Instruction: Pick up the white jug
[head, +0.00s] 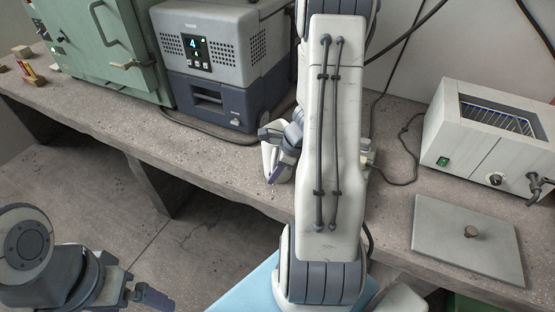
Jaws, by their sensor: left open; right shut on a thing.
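The white jug (269,157) stands near the front edge of the concrete bench, left of my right forearm. Only part of it shows, because my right arm and gripper cover most of it. My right gripper (281,150) is at the jug, with its dark fingers shut on it. I cannot tell whether the jug's base touches the bench. My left gripper (150,295) is open and empty at the lower left, in front of the bench and well away from the jug.
A grey and blue device (215,75) with a lit display stands behind the jug, beside a green cabinet (95,45). A white bath (470,140) and a flat lid with a knob (440,240) are at the right. Small blocks (30,72) lie far left. Cables run along the bench.

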